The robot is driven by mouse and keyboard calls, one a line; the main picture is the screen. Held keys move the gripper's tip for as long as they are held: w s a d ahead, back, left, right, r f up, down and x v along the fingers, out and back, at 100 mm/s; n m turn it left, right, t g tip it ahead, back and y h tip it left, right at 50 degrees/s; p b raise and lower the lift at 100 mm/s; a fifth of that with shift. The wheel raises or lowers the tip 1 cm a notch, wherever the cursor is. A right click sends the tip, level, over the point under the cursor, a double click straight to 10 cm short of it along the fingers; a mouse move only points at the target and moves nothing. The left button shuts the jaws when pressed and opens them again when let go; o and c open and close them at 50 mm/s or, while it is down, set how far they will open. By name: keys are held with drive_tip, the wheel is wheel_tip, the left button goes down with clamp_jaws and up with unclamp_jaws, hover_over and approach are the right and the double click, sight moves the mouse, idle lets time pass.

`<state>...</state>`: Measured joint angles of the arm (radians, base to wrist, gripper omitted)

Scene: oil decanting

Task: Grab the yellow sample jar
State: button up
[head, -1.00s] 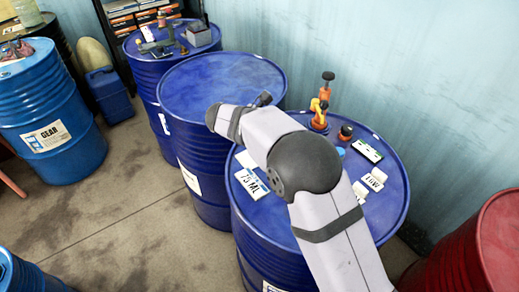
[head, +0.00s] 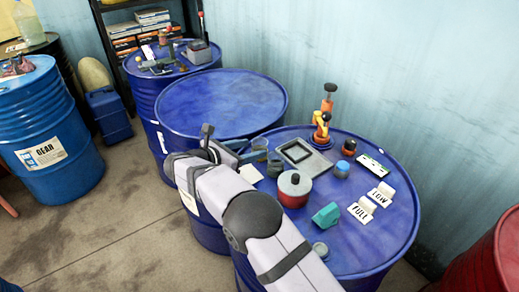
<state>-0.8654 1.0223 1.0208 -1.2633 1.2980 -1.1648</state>
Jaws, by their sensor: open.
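I cannot make out a clearly yellow sample jar. A yellow-orange hand pump (head: 322,125) with a dark top stands behind the tray. My gripper (head: 207,135) is open, with its dark fingers pointing away from the camera. In the picture it lies left of the jars, over the near edge of the middle drum. My own wrist hides part of the fingers, and I see nothing between them.
The nearest drum also holds the grey tray (head: 307,160), a red pot (head: 294,188), a blue-lidded jar (head: 342,170), a teal block (head: 327,215) and FULL (head: 361,209) and LOW (head: 381,193) cards. The middle drum (head: 225,100) has a bare top. A wall stands behind.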

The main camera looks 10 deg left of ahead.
sight(254, 148)
drive_tip(key=shift+p+x, duration=0.9)
drive_tip(key=shift+x, duration=1.7)
drive_tip(key=shift+a, duration=0.1)
drive_tip(key=c, duration=0.9)
